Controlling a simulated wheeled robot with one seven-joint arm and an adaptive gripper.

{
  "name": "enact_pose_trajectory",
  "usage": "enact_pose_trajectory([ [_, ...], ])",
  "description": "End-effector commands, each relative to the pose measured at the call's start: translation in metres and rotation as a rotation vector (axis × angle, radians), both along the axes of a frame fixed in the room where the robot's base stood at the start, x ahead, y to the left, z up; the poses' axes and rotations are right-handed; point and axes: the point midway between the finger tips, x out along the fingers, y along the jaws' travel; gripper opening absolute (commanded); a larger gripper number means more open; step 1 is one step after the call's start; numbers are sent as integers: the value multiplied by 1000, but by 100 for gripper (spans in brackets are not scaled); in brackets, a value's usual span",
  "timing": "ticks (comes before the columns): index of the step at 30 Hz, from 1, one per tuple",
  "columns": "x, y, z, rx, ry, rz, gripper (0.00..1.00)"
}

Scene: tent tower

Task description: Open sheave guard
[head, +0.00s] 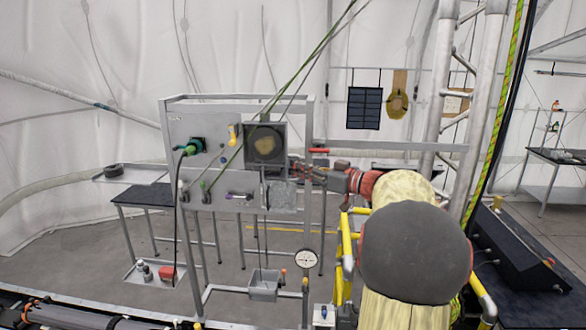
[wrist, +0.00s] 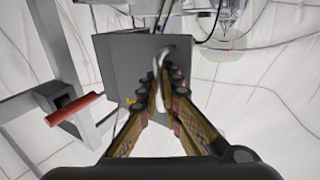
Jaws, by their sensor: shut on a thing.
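The sheave guard (head: 265,130) is a dark grey square box on the right part of the grey panel in the head view. A round tan shape shows in its middle. In the wrist view the guard (wrist: 117,65) is a dark grey plate straight ahead. A pale, narrow handle-like piece (wrist: 158,61) stands out from it. My gripper (wrist: 163,78) is shut on this piece, with one finger on each side. In the head view my gripper (head: 303,172) is at the guard's lower right side, small and partly hidden. I cannot tell how far the guard is open.
A red handle (head: 318,150) juts from the frame just right of the guard; it shows left of my fingers in the wrist view (wrist: 75,108). Green ropes (head: 305,66) run up from the guard. A yellow rail (head: 347,250) and metal truss (head: 426,110) stand right.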

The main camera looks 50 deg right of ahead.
Motion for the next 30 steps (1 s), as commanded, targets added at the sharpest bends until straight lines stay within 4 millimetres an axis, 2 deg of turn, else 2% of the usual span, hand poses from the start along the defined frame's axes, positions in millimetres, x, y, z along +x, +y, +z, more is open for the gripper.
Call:
enact_pose_trajectory([
  [15,-1,-2,1,0,-2,19,0],
  [16,-1,-2,1,0,-2,19,7],
  [19,-1,-2,1,0,-2,19,12],
  [30,-6,-3,1,-1,-1,17,12],
])
